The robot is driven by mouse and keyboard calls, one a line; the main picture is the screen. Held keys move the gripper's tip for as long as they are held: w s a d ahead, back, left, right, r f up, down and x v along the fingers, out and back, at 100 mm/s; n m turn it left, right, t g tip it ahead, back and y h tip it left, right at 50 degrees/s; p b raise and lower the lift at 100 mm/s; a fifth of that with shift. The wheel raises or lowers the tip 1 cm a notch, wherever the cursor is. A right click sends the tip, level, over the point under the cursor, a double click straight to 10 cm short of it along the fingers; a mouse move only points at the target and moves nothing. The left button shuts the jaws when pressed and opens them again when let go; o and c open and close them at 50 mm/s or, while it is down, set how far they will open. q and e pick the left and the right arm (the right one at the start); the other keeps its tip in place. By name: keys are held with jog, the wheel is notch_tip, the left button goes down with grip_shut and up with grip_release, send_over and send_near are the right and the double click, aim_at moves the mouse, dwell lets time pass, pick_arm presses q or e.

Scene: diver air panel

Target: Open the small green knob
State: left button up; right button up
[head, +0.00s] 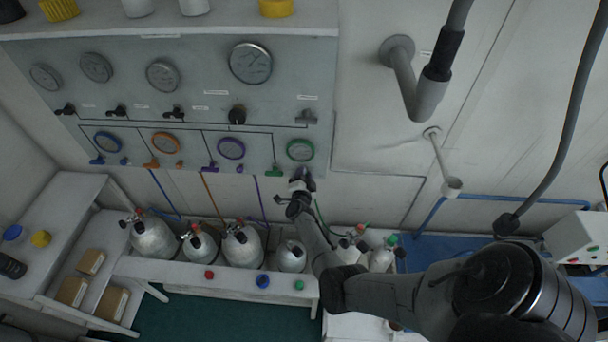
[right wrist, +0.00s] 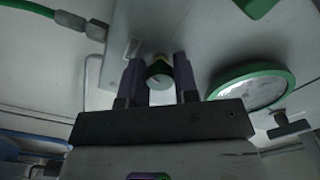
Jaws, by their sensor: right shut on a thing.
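My right gripper (head: 302,178) is at the lower right of the grey panel, just below the green-rimmed gauge (head: 300,150). In the right wrist view the two dark fingers of the gripper (right wrist: 160,78) stand on either side of the small green knob (right wrist: 158,70) and are shut on it. Part of the knob looks pale, and its lower part is hidden by the gripper. In the head view the gripper covers this knob. A green lever handle (head: 274,171) sits just left of the gripper. The green-rimmed gauge also shows in the right wrist view (right wrist: 250,88). My left gripper is not in view.
Blue (head: 107,142), orange (head: 166,142) and purple (head: 231,148) gauges sit left on the panel (head: 200,100). Several gas cylinders (head: 242,245) stand below. A bent grey pipe (head: 403,80) juts out at upper right. A green hose (right wrist: 50,15) shows in the wrist view.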

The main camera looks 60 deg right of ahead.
dwell(0.4)
jog(key=o, duration=0.9)
jog(key=shift+o, duration=0.2)
jog(key=p+v, duration=0.6)
jog(key=v, duration=0.7)
jog(key=shift+s+a, duration=0.2)
jog(key=shift+a, duration=0.15)
